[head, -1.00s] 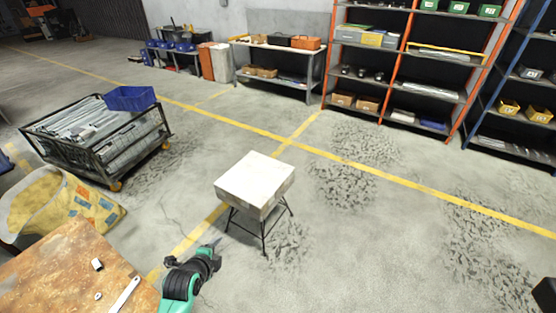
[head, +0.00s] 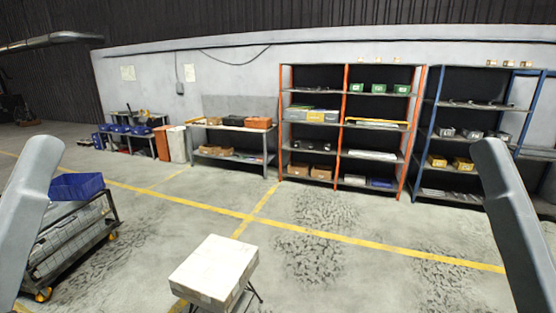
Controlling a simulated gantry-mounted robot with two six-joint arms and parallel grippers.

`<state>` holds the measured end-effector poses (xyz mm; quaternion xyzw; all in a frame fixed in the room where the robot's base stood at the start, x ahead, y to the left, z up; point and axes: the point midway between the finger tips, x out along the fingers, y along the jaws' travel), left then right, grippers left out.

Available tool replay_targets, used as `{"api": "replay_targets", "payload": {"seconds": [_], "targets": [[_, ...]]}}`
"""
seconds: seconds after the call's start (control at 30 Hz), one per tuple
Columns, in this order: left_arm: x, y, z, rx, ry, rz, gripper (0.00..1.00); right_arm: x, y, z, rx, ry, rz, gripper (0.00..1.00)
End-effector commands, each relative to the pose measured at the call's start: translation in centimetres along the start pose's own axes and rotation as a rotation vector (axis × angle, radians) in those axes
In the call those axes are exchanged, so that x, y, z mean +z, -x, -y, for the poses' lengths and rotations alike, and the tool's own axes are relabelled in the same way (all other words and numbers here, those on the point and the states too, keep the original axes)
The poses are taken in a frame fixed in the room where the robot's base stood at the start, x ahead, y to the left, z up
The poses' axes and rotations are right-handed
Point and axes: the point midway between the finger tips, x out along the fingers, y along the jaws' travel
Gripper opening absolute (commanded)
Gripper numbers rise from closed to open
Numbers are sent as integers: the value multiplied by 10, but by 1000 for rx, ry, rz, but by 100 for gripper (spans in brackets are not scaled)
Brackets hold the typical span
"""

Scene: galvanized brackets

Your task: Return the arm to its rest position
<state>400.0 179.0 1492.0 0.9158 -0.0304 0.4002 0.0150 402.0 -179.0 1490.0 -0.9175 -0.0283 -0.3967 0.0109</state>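Neither of my grippers is in view. A grey link of my own stands at the left edge of the head view, and another stands at the right edge. Both are upright and slightly tilted. What lies beyond them, including the gripper ends, is outside the picture. No bracket can be made out as being held.
A stool-like stand with a pale block top (head: 214,268) is at the bottom middle. A wire cart (head: 72,240) with a blue bin (head: 76,186) is at left. A workbench (head: 234,128), orange shelving (head: 346,130) and blue shelving (head: 470,140) line the back. The floor between is open.

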Motion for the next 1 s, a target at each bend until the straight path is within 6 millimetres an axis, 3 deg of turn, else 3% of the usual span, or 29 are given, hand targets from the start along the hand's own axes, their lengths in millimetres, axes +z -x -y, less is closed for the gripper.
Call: {"api": "replay_targets", "payload": {"seconds": [0.03, 0.27, 0.5, 0.6, 0.7, 0.87, 0.9, 1.0], "targets": [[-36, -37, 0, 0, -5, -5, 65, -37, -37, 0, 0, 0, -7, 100], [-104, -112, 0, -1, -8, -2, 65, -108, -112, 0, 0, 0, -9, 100], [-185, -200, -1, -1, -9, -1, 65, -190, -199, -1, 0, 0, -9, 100], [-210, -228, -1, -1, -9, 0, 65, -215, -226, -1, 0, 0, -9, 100], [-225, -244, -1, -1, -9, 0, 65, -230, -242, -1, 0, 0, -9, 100], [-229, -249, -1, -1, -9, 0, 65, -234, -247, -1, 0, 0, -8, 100], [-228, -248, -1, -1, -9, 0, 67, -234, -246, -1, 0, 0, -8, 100], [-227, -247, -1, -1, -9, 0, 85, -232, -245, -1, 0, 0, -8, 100]]}}
